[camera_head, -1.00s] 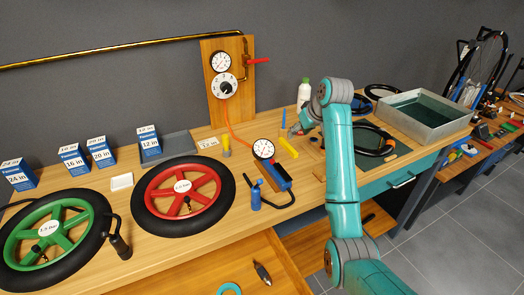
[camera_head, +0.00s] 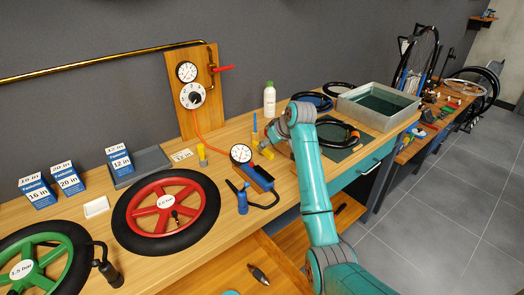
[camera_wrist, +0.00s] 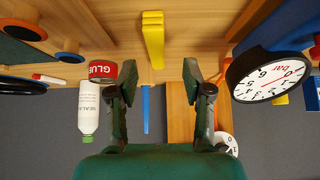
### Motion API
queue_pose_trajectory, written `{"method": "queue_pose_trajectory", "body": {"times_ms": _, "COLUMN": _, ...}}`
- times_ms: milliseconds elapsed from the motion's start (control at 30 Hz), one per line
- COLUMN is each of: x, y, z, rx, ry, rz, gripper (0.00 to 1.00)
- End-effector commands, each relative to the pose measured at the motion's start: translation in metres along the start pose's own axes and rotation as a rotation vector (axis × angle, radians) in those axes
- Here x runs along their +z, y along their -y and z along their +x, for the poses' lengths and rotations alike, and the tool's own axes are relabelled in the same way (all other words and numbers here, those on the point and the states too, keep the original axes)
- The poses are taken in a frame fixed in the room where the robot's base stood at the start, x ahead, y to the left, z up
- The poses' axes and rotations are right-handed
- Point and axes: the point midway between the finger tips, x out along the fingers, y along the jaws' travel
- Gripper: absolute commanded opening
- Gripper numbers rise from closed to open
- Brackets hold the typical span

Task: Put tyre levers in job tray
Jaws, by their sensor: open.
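A yellow piece (camera_head: 264,151), which looks like a tyre lever or a stack of them, lies on the bench in front of my gripper (camera_head: 268,142). The wrist view is upside down and shows the yellow piece (camera_wrist: 153,40) beyond my open, empty fingers (camera_wrist: 158,78), roughly midway between them and apart from both. A slim blue piece (camera_head: 254,121), perhaps another lever, stands upright behind; it also shows in the wrist view (camera_wrist: 146,108). A grey tray (camera_head: 153,160), likely the job tray, stands at the back left and looks empty. My gripper partly hides the yellow piece.
A gauge (camera_head: 241,153) with a hose stands left of my gripper. The red wheel (camera_head: 140,212) lies before the tray. A white bottle (camera_head: 269,99) stands behind; the wrist view shows a red glue tin (camera_wrist: 102,71) near one finger. A metal tub (camera_head: 345,106) is at right.

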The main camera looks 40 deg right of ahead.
Motion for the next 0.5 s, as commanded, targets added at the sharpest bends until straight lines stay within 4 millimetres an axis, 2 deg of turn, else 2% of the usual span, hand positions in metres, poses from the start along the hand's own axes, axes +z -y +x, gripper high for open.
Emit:
{"method": "queue_pose_trajectory", "body": {"times_ms": 300, "x": -0.005, "y": -0.003, "z": 0.041, "rx": -0.001, "ry": 0.001, "rz": -0.001, "gripper": 0.5}}
{"method": "queue_pose_trajectory", "body": {"times_ms": 500, "x": -0.004, "y": -0.004, "z": 0.047, "rx": -0.001, "ry": 0.001, "rz": -0.001, "gripper": 0.5}}
